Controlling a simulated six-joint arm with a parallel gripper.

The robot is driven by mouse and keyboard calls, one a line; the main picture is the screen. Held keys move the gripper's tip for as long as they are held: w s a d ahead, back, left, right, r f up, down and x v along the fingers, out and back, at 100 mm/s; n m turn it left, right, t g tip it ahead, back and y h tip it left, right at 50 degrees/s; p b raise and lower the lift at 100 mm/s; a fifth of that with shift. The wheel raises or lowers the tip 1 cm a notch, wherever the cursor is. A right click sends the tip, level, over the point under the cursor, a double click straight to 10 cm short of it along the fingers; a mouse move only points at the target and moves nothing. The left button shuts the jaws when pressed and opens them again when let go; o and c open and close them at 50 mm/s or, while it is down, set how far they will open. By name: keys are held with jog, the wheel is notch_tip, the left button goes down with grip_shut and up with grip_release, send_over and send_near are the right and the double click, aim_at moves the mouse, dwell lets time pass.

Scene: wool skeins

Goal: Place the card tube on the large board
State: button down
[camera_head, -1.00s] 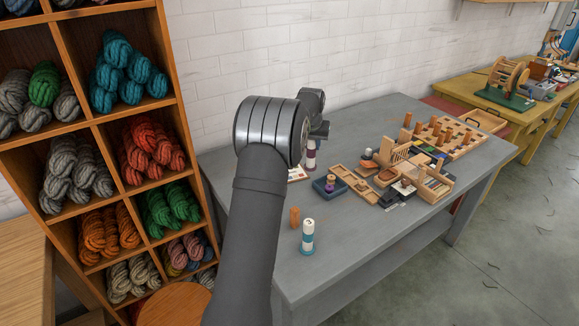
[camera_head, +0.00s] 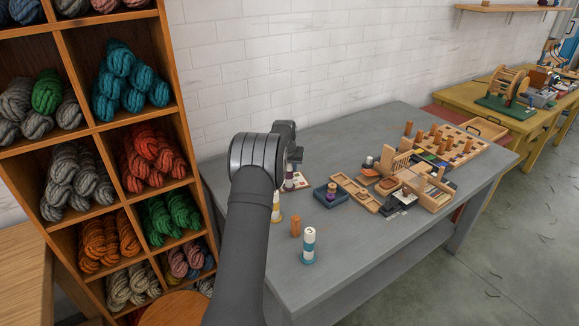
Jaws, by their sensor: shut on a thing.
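My gripper (camera_head: 294,160) is over the back left of the grey table, partly hidden behind my own arm. It is shut on a slim maroon-and-white banded piece (camera_head: 289,184) that hangs upright below it. I cannot tell whether this is the card tube. A plain orange-brown tube (camera_head: 295,226) stands upright near the front left, apart from the gripper. A large wooden board (camera_head: 470,158) with several upright brown tubes lies at the far right of the table.
A blue-and-white banded tube (camera_head: 309,246) and a yellow-and-white piece (camera_head: 276,208) stand near my arm. A blue tray (camera_head: 321,194) and a wooden tray (camera_head: 349,185) lie mid-table. Wooden holders (camera_head: 431,193) crowd the right. The front of the table is clear.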

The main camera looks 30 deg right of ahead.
jog(key=c, duration=1.1)
grip_release()
jog(key=shift+f, duration=0.1)
jog(key=shift+r, duration=0.5)
jog(key=v, duration=1.1)
jog(key=shift+s+a+r, duration=0.1)
jog(key=shift+s, duration=0.05)
